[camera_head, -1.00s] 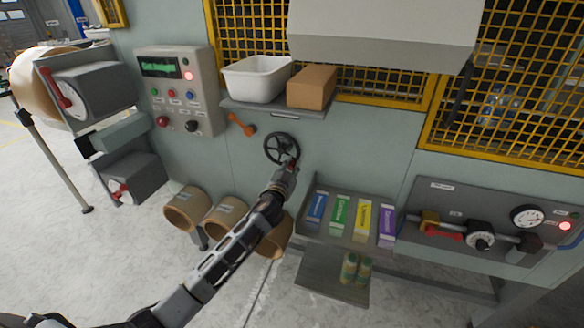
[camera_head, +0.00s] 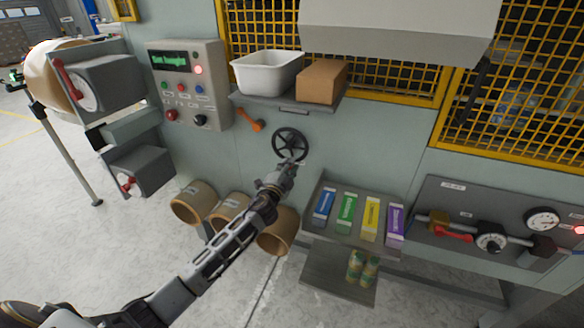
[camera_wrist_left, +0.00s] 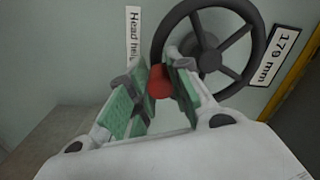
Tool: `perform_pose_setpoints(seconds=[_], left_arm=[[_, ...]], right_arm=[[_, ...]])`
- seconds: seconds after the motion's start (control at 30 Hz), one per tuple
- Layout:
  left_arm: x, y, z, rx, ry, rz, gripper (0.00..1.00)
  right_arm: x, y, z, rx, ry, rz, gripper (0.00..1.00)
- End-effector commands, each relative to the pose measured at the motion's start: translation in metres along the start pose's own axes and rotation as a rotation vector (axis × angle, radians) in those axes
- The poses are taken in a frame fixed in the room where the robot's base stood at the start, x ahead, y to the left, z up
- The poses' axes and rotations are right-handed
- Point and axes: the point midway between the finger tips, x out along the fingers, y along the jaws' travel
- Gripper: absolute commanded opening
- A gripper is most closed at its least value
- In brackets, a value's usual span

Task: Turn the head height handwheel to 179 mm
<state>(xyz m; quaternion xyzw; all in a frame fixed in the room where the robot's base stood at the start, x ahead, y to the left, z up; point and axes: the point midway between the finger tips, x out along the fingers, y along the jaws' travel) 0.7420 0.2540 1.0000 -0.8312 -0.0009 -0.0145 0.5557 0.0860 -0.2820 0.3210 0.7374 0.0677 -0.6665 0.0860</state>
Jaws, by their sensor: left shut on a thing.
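The black spoked handwheel (camera_head: 290,144) is mounted on the grey-green machine wall, below the shelf. In the left wrist view the handwheel (camera_wrist_left: 208,58) has a red knob (camera_wrist_left: 158,82) at its rim. My left gripper (camera_head: 288,168) is at the bottom of the wheel. In the wrist view its green-padded fingers (camera_wrist_left: 155,88) are shut on the red knob. A partly cut-off label (camera_wrist_left: 133,35) reads "Head hei". A white plate (camera_wrist_left: 277,57) at the wheel's right reads "179 mm". My right gripper is not in view.
A shelf (camera_head: 285,103) with a white tub (camera_head: 266,75) and a brown box (camera_head: 322,82) is above the wheel. An orange lever (camera_head: 248,120) is to its left. Coloured cartons (camera_head: 347,212) stand in a rack at lower right. Brown round tubes (camera_head: 194,203) are at lower left.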

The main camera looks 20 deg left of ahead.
Motion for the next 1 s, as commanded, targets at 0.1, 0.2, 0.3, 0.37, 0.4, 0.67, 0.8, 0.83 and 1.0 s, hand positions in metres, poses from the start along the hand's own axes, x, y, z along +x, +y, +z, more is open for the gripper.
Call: perform_pose_setpoints(seconds=[0.1,0.2,0.3,0.37,0.4,0.67,0.8,0.83,1.0], left_arm=[[0.0002,-0.0007,0.0034,0.038,-0.001,-0.001,0.0],[0.0002,-0.0009,0.0045,0.055,-0.001,-0.001,0.0],[0.0002,-0.001,0.0049,0.062,-0.001,-0.001,0.0],[0.0002,-0.0011,0.005,0.063,-0.001,-0.001,0.0],[0.0002,-0.0011,0.005,0.063,-0.001,-0.001,0.0],[0.0003,-0.0011,0.0049,0.061,-0.001,-0.001,0.26],[0.0002,-0.001,0.0045,0.061,0.0,-0.001,0.44],[0.0002,-0.001,0.0044,0.061,0.0,-0.001,0.44],[0.0002,-0.0009,0.004,0.06,0.001,-0.001,0.44]], right_arm=[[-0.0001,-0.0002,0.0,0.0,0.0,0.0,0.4],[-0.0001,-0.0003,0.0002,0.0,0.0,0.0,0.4],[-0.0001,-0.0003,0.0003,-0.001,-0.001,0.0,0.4],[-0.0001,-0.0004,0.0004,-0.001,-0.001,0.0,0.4],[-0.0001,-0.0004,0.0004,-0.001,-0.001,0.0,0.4],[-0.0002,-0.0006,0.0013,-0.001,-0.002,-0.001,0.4],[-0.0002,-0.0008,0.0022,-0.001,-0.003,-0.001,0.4],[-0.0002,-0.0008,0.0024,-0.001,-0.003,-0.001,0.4],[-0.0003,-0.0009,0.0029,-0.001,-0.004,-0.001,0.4]])
